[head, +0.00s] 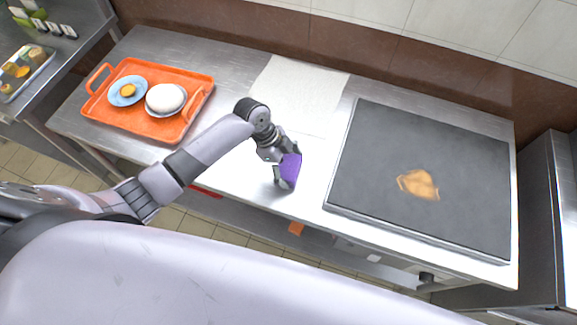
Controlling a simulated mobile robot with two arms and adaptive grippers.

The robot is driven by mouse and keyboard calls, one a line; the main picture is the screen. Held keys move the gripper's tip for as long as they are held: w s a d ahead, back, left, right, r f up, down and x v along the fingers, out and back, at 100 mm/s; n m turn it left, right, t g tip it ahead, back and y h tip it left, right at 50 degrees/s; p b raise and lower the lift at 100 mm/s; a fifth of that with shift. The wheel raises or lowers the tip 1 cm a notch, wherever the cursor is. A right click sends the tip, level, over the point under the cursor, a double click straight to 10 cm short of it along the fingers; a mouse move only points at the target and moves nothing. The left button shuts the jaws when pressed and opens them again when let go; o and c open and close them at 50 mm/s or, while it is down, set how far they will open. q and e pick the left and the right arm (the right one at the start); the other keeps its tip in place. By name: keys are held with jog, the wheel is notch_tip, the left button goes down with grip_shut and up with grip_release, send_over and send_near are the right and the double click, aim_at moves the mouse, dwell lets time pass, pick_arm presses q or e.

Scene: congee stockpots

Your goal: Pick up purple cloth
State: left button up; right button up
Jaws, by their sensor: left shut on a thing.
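The purple cloth (291,167) is at the end of my left arm, in the middle of the steel counter. My left gripper (285,178) is shut on it, and the fingers hide part of the cloth. I cannot tell whether the cloth still touches the counter. My right gripper is not in view.
An orange tray (193,117) with a blue plate (116,98) and a white round thing (166,97) stands at the left. A dark griddle (385,130) with a tan patch (419,184) fills the right. A white sheet (300,92) lies behind the gripper.

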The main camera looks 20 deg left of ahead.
aim_at(289, 165)
pick_arm(q)
notch_tip(289, 165, up, 20)
jog(key=b, duration=0.2)
jog(key=shift+f, duration=0.1)
jog(key=o, duration=0.6)
jog(key=c, duration=0.5)
jog(key=shift+o, duration=0.2)
